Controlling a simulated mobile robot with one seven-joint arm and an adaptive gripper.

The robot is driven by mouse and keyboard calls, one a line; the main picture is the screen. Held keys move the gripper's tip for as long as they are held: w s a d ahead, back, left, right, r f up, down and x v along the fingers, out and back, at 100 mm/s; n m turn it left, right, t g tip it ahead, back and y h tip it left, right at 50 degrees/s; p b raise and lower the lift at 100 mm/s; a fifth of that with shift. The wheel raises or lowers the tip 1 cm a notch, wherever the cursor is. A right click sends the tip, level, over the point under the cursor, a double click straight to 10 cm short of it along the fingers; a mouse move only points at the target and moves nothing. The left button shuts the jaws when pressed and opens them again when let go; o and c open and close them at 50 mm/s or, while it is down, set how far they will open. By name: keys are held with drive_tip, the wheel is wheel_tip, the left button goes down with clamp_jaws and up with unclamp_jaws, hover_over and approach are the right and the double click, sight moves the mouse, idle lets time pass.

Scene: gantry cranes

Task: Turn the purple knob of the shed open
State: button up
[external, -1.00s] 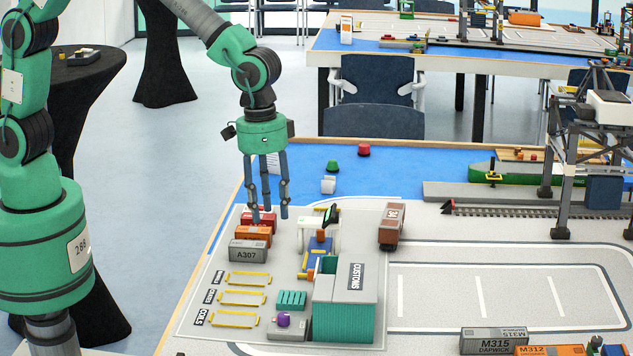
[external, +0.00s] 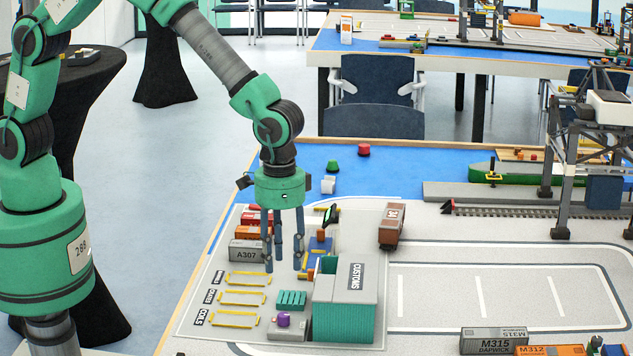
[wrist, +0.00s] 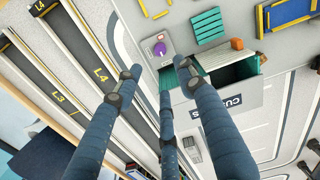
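The purple knob (external: 284,320) sits on a small grey base beside the shed, at the left of its front in the external view. It also shows in the wrist view (wrist: 160,49), upper middle, just beyond my fingertips. The shed (external: 345,312), teal-walled with a grey roof marked CUSTOMS, stands right of the knob; in the wrist view (wrist: 245,98) an opening shows in its side. My gripper (external: 283,266) points down above the mat, behind the knob in the external view and apart from it. Its three dark fingers are spread and empty, also in the wrist view (wrist: 160,74).
A ribbed teal block (external: 291,299) lies between the knob and my gripper. Yellow-framed bays (external: 240,298) are left of it. Grey container A307 (external: 247,251) and a blue-and-yellow vehicle (external: 318,256) stand close to my fingers. The lane right of the shed is clear.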

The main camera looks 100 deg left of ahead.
sight(283, 315)
wheel_tip(283, 315, down, 13)
drive_tip(key=shift+f+b, duration=0.2)
drive_tip(key=shift+b, duration=1.05)
clamp_jaws()
